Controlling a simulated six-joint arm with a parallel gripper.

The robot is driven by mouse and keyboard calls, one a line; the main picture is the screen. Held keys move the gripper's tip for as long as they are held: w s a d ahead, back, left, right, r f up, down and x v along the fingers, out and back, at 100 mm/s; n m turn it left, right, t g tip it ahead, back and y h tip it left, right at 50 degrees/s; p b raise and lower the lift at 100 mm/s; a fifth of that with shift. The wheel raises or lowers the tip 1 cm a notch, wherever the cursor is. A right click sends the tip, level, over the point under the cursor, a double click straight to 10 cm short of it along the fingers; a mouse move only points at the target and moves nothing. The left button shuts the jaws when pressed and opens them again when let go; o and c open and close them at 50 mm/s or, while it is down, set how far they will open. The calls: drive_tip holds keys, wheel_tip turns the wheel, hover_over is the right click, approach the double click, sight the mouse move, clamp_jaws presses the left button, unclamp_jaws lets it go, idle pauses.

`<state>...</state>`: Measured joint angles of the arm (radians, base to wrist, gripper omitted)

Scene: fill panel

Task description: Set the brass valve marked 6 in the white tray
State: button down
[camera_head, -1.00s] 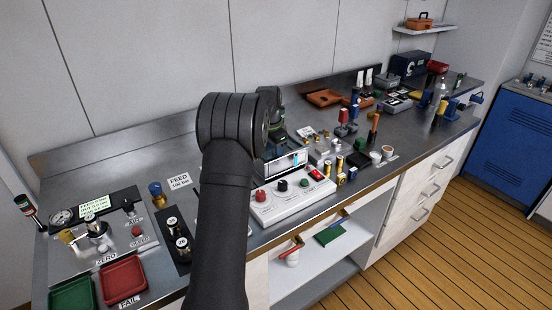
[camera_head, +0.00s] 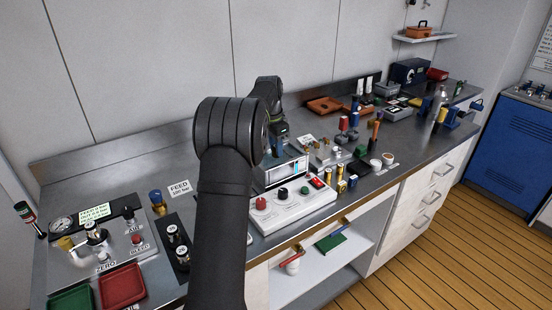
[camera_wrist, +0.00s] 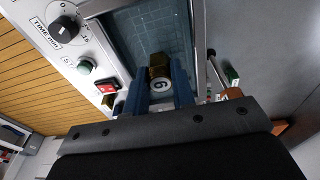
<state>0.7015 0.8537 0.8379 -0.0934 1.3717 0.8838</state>
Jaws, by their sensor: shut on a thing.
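My gripper (camera_wrist: 166,90) is shut on a brass valve (camera_wrist: 159,72) in the wrist view. The valve's round pale end carries a dark digit that reads as 6 or 9, depending on which way up it is. A dark blue-grey gridded surface with a pale frame (camera_wrist: 108,8) lies behind the valve; I cannot tell whether they touch. In the head view my gripper (camera_head: 278,147) is beside the lit window of the white control box, and the valve cannot be made out there. I cannot identify the white tray with certainty.
The white control box (camera_head: 290,208) has knobs and buttons. Brass and dark cylinders (camera_head: 340,170) stand to its right, with white cups (camera_head: 387,158) beyond. Red (camera_head: 122,285) and green (camera_head: 72,300) trays lie at the front left. Small fittings crowd the bench behind.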

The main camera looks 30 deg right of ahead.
drive_tip(key=r, duration=0.3)
drive_tip(key=s+r, duration=0.1)
drive_tip(key=shift+s+a+r, duration=0.1)
drive_tip(key=shift+a+r, duration=0.15)
drive_tip(key=shift+r, duration=0.05)
drive_tip(key=s+a+f+n, duration=0.1)
drive_tip(key=s+a+n, duration=0.1)
drive_tip(key=s+a, duration=0.9)
drive_tip(key=s+a+f+n, duration=0.25)
drive_tip(key=s+a, duration=0.45)
drive_tip(key=s, duration=0.8)
drive_tip(key=shift+t, duration=0.3)
drive_tip(key=w+a+f, duration=0.2)
drive_tip(key=w, duration=0.1)
drive_tip(key=w+a+f, duration=0.1)
drive_tip(key=w+f, duration=0.1)
drive_tip(key=w, duration=0.1)
drive_tip(key=w+a+f, duration=0.2)
drive_tip(key=w, duration=0.2)
drive_tip(key=shift+a, duration=0.3)
drive_tip(key=shift+w+f, duration=0.1)
drive_tip(key=shift+w, duration=0.05)
drive_tip(key=shift+f, duration=1.9)
drive_tip(key=shift+f, duration=0.15)
drive_tip(key=c, duration=1.2)
unclamp_jaws()
